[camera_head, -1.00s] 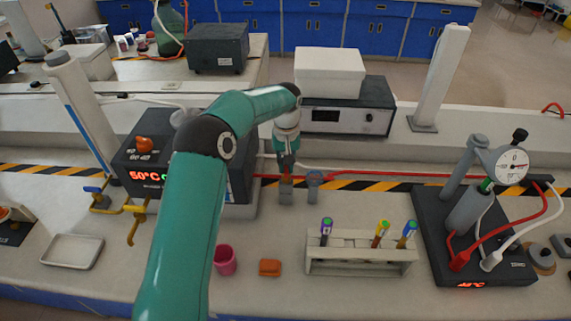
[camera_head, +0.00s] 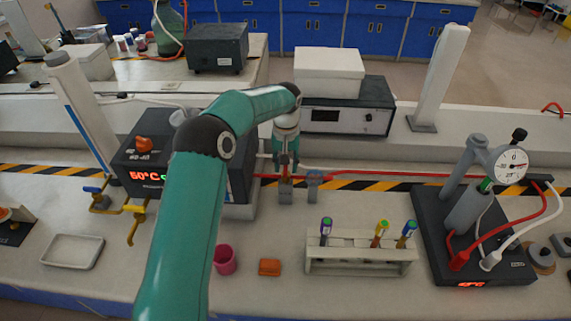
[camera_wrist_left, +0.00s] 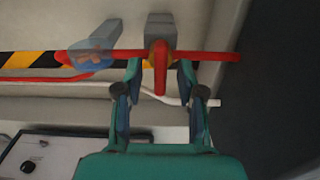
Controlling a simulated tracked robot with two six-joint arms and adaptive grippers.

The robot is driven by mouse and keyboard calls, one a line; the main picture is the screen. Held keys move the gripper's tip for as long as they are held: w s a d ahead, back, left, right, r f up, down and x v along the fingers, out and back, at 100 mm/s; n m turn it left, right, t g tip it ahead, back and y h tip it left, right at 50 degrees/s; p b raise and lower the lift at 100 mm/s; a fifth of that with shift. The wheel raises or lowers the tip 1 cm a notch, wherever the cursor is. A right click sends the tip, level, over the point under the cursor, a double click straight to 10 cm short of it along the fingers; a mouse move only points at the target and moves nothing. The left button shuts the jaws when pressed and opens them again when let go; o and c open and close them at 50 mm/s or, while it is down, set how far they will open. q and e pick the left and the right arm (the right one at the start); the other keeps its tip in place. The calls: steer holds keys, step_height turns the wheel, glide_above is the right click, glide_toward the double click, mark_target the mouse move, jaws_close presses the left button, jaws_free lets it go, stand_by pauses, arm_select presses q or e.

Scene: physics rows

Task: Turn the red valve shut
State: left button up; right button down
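The red valve sits on a grey block in the middle of the bench (camera_head: 286,183). In the left wrist view its red handle (camera_wrist_left: 159,72) points down the picture, crosswise to a red line (camera_wrist_left: 215,56) running left to right. My left gripper (camera_head: 286,163) is above the valve. In the wrist view its two fingers stand on either side of the handle, with a visible gap on each side, so it is open and holds nothing. In the head view the gripper partly hides the handle. My right gripper is in neither view.
A heater box (camera_head: 140,160) is on the left. A test-tube rack (camera_head: 360,262), a pink cup (camera_head: 225,260) and an orange block (camera_head: 269,267) stand in front.

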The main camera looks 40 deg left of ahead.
mark_target(285, 166)
arm_select(q)
steer(key=shift+r, duration=0.1)
step_height(285, 166, up, 12)
stand_by(0.6)
steer(key=shift+s+a+f, duration=0.1)
steer(key=shift+f, duration=0.1)
